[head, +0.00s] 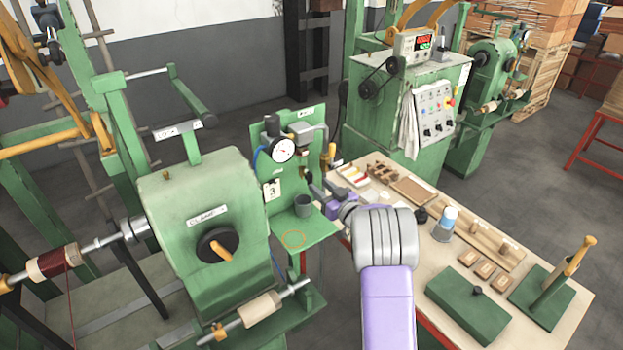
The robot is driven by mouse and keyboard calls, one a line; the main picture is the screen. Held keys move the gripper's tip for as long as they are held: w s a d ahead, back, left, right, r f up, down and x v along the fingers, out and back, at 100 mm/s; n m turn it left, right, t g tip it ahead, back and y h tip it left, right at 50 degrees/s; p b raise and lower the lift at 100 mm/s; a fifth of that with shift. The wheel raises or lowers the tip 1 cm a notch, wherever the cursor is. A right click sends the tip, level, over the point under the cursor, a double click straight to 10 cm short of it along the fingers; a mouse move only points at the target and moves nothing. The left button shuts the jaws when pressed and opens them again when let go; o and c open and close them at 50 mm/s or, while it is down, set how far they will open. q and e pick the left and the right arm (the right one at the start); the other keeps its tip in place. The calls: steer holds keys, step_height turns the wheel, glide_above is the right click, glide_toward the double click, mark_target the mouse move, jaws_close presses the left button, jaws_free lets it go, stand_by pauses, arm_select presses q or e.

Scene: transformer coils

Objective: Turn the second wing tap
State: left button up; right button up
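The green panel (272,188) with the pressure gauge (283,150) stands in the middle of the head view. A grey valve block (296,137) sits beside the gauge, and a small yellow-handled lever (329,154) is at the panel's right. I cannot clearly make out which small fitting is the second wing tap; the area beside my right gripper is small and partly hidden by it. My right gripper (318,189) reaches in from the front right, close to the panel's right edge. Its fingers are too small to tell open from shut, or touching from apart. My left gripper is out of view.
The green winding machine (205,205) stands close on the left. A workbench (400,280) with tools and blocks is on the right.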

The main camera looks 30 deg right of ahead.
mark_target(312, 180)
steer(key=shift+w+a, duration=0.15)
steer(key=shift+w, duration=2.05)
jaws_close()
